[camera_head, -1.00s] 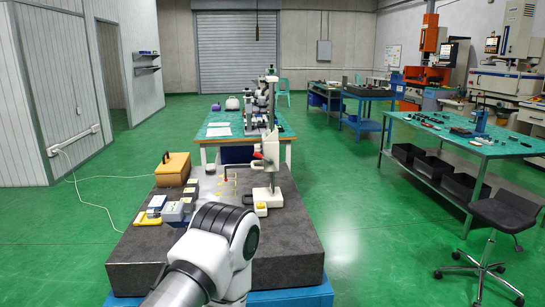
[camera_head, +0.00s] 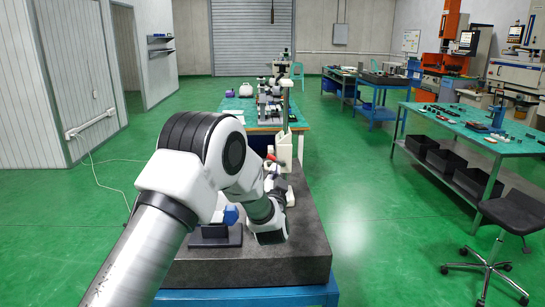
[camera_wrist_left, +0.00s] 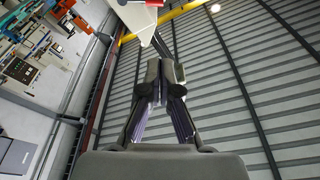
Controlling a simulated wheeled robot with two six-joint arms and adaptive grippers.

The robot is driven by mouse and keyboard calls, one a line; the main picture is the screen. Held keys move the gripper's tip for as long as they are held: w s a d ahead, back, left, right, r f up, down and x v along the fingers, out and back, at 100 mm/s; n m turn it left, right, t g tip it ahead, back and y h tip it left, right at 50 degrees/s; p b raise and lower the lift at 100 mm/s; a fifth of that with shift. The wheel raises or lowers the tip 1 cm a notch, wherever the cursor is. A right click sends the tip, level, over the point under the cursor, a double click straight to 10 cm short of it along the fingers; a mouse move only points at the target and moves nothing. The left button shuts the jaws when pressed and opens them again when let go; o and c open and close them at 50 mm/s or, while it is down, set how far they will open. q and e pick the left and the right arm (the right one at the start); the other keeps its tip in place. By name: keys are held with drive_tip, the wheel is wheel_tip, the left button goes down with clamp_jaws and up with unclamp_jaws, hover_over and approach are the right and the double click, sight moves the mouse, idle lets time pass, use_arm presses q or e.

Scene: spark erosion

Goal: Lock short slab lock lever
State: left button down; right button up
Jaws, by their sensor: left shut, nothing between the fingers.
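A white column stand (camera_head: 284,150) rises from the granite slab, with a small red lever (camera_head: 271,158) on its left side. In the left wrist view a white part of a stand with a red piece (camera_wrist_left: 153,3) shows at the top edge, beyond the fingertips. My left gripper (camera_head: 274,181) is small and partly hidden by my own arm in the head view, just below the red lever. In the left wrist view its fingers (camera_wrist_left: 160,82) are shut and empty, apart from the white part in the picture. I cannot tell whether they touch the lever. My right gripper is out of view.
The granite slab (camera_head: 307,225) carries a dark block (camera_head: 215,237) and a blue piece (camera_head: 231,215) beside my arm. My arm hides much of the slab. A green-topped bench (camera_head: 490,140) and a stool (camera_head: 515,212) stand at the right, with clear floor between.

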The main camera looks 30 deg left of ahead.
sight(271, 159)
use_arm(q)
drive_tip(key=p+x, duration=0.1)
drive_tip(key=x, duration=0.2)
drive_tip(key=f+p+x, duration=0.1)
drive_tip(key=x, duration=0.2)
drive_tip(key=f+p+x, duration=0.1)
drive_tip(key=x, duration=0.2)
drive_tip(key=shift+w+a+p, duration=0.3)
drive_tip(key=shift+w+a, duration=0.1)
drive_tip(key=shift+a, duration=0.1)
drive_tip(key=f+b, duration=0.1)
drive_tip(key=b, duration=0.1)
drive_tip(key=a+f+n+b, duration=0.1)
drive_tip(key=b, duration=0.1)
drive_tip(key=shift+w+a+f+n, duration=0.1)
drive_tip(key=shift+w+a+n, duration=0.2)
drive_tip(key=shift+w, duration=0.1)
